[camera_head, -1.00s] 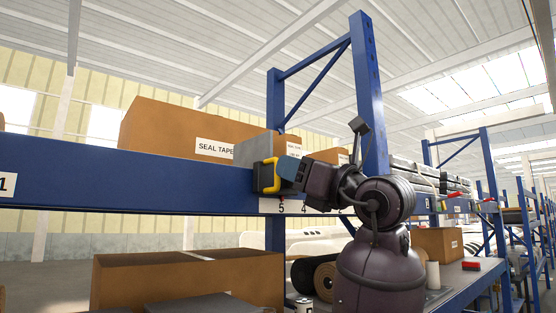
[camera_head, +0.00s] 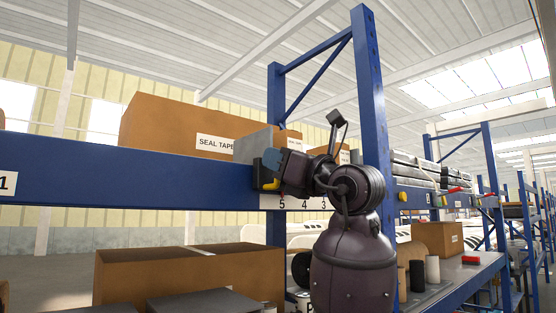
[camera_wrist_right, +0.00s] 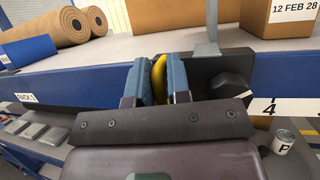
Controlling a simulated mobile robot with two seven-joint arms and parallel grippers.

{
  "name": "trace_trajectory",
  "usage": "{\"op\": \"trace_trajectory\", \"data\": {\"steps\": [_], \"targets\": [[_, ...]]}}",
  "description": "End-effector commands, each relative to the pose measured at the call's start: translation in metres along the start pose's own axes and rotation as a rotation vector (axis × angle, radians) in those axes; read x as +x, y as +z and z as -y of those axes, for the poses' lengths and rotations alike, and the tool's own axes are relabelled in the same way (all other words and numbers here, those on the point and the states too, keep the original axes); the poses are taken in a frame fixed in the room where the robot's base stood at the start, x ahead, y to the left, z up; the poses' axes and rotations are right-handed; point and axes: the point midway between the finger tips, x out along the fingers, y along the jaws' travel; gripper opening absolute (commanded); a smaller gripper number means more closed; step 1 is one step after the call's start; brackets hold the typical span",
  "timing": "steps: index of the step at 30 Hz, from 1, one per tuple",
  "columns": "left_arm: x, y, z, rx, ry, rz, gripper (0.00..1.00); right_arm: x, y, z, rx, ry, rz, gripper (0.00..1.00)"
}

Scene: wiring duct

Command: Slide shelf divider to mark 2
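The shelf divider is a grey upright plate (camera_head: 257,145) on the blue beam (camera_head: 140,180), beside the SEAL TAPE box. Its yellow handle (camera_head: 269,185) is at the beam's front, near mark 5 (camera_head: 282,202). My right gripper (camera_head: 270,163) is at the handle. In the right wrist view, the blue fingers (camera_wrist_right: 160,82) lie on both sides of the yellow handle (camera_wrist_right: 158,72) and appear closed on it. A dark bracket (camera_wrist_right: 213,72) with a knob sits just right of them. Mark 4 (camera_wrist_right: 268,107) shows further right; mark 2 is not visible. My left gripper is not in view.
The SEAL TAPE box (camera_head: 170,125) stands left of the divider. A smaller box (camera_wrist_right: 275,15) stands on the shelf to its right. A blue upright (camera_head: 368,100) rises further right. Boxes (camera_head: 145,275) stand on the level below.

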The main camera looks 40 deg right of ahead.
Motion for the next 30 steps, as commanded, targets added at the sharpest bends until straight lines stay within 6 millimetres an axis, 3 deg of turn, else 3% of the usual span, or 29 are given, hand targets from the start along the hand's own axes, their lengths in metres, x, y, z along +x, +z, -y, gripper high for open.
{"op": "trace_trajectory", "data": {"steps": [7,11,14,24,30], "targets": [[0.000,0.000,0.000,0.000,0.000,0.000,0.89,0.000,0.000,0.001,0.000,0.001,0.000,0.00],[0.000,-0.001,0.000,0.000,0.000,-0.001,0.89,-0.002,0.001,0.012,0.000,-0.001,0.000,0.00],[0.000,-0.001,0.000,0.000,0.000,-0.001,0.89,-0.005,0.002,0.029,0.000,-0.004,-0.002,0.00],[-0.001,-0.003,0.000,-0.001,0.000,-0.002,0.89,-0.022,0.010,0.119,0.000,-0.007,-0.001,0.00],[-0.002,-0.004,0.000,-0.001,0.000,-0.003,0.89,-0.031,0.014,0.163,0.001,-0.004,0.001,0.00]]}}
